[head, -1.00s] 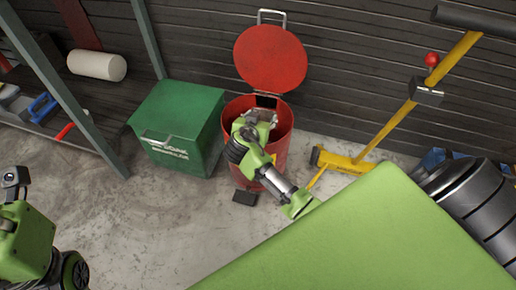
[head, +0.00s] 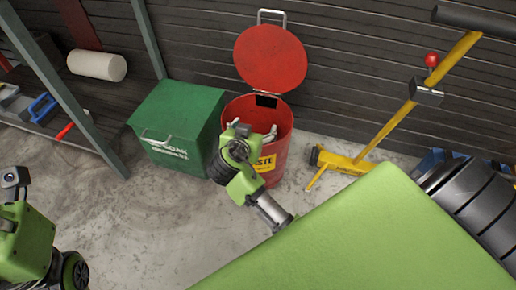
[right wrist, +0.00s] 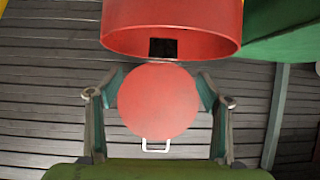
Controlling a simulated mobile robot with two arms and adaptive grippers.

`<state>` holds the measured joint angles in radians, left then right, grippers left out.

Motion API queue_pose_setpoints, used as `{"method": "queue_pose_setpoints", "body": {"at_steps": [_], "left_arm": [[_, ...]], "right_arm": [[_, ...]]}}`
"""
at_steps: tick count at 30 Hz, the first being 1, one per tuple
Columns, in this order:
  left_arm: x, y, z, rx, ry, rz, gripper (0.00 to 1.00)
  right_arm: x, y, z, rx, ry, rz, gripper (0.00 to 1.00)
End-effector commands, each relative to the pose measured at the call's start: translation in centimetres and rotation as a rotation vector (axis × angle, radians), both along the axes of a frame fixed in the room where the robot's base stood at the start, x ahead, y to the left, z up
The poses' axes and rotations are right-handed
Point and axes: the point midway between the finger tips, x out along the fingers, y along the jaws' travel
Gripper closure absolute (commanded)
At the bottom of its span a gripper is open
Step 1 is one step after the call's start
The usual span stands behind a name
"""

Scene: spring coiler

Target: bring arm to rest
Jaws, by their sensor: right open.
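A red waste bin (head: 279,158) with a yellow label stands against the wall, its round red lid (head: 270,58) raised. My right gripper (head: 252,129) is in front of the bin's opening in the head view, its pale fingers spread over the near rim. In the right wrist view the gripper (right wrist: 160,88) is open, with nothing between its fingers. The bin (right wrist: 172,28) and its lid (right wrist: 158,100) show there beyond the fingers. Part of my left arm shows at the lower left of the head view; its gripper is not seen.
A green lidded box (head: 178,125) stands left of the bin. A yellow stand (head: 395,120) with a red knob is at the right. Shelving (head: 40,105) with a white roll (head: 97,65) is at the far left. Bare concrete floor (head: 140,220) lies in front.

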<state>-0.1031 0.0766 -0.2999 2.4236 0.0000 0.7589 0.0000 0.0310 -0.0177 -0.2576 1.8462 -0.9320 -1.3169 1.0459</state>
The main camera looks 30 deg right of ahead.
Motion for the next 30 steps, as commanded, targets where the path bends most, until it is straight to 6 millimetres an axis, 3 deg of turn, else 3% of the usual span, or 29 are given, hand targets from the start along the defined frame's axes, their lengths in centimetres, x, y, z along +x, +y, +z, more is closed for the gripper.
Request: {"method": "queue_pose_setpoints", "body": {"at_steps": [7, 23, 26, 30], "left_arm": [[0.0, 0.0, 0.0, 0.000, 0.000, 0.000, 0.75], [0.0, 0.0, 0.0, -0.001, 0.001, 0.000, 0.75], [0.0, 0.0, 0.0, -0.001, 0.007, -0.001, 0.75], [0.1, 0.1, -0.1, -0.001, 0.023, -0.001, 0.75]], "right_arm": [[-1.4, 1.5, 1.1, -0.001, -0.001, 0.000, 0.29], [-1.2, 1.8, 1.3, -0.001, -0.006, 0.021, 0.29], [0.0, 3.0, 2.1, -0.001, -0.033, 0.107, 0.29], [2.6, 6.9, 5.0, -0.011, -0.135, 0.342, 0.29]]}}
